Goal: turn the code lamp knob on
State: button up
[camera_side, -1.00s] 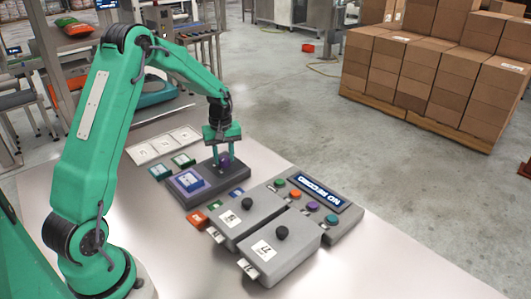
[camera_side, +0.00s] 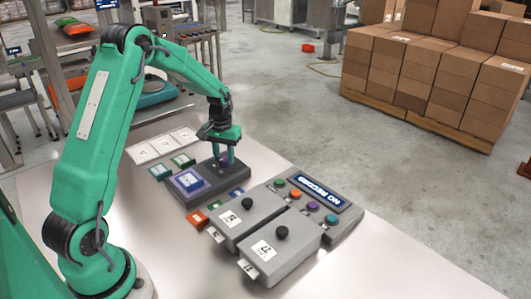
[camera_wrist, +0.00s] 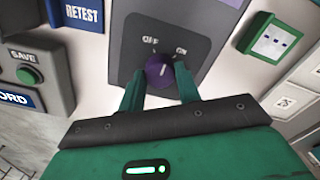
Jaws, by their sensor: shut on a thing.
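The purple code lamp knob (camera_wrist: 159,72) sits on a dark grey panel (camera_wrist: 120,40) marked OFF and ON in the wrist view. Its white pointer line is upright with a slight lean right, between the two marks. My gripper (camera_wrist: 160,92) is shut on the knob, one green finger on each side. In the side view my gripper (camera_side: 224,160) points down at the far end of the dark grey lamp base (camera_side: 210,192), and its fingers largely hide the knob.
Two grey boxes with black knobs (camera_side: 281,232) stand right of the lamp base. Beyond them is a button panel with a NO RECORD display (camera_side: 322,193). Small coloured cards (camera_side: 197,219) and a row of white squares (camera_side: 162,145) lie nearby. The table's front is clear.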

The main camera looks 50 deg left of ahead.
aim_at(224, 158)
jog(key=m, duration=0.6)
jog(key=shift+r+m, duration=0.1)
jog(key=shift+m, duration=0.2)
dwell(0.4)
jog(key=o, duration=1)
jog(key=shift+r, duration=3.9)
